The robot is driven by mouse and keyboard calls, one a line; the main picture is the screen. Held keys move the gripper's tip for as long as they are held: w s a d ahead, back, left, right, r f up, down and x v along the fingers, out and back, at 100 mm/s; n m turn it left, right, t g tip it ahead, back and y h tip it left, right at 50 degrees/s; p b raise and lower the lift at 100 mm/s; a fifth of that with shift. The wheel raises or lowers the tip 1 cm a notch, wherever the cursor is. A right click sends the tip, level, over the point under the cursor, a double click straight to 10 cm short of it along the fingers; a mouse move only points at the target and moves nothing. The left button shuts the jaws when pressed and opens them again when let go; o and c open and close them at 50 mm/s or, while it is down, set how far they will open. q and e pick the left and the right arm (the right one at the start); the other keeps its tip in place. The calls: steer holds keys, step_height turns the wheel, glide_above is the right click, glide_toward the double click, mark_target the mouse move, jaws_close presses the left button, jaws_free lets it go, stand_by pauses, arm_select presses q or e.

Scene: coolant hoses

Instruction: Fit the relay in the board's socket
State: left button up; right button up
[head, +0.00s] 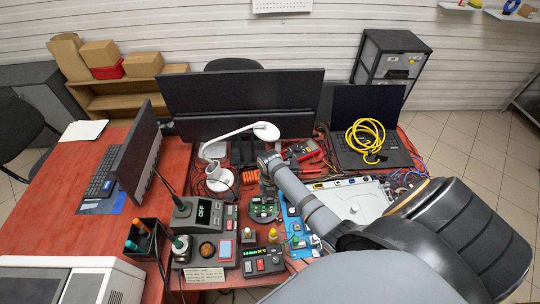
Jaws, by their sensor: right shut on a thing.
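My right arm reaches in from the lower right across the desk. Its gripper (268,187) is small and dark here, below the wrist, just above a green circuit board (263,209) in a dark holder. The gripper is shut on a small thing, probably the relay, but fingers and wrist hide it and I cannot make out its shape. I cannot tell whether it touches the board. The socket is too small to pick out. My left gripper is not in view.
A grey bench instrument (203,214) and a control box (264,261) stand left and in front of the board. A laptop (370,150) with a coiled yellow cable (365,137) is at the back right. The desk is crowded.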

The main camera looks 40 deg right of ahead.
steer(key=shift+f, duration=0.3)
steer(key=shift+f+p, duration=0.2)
steer(key=shift+p, duration=0.1)
stand_by(0.9)
steer(key=o, duration=1.5)
steer(key=shift+o, duration=0.2)
step_height(320, 180, up, 6)
steer(key=p, duration=0.6)
steer(key=shift+f, duration=0.2)
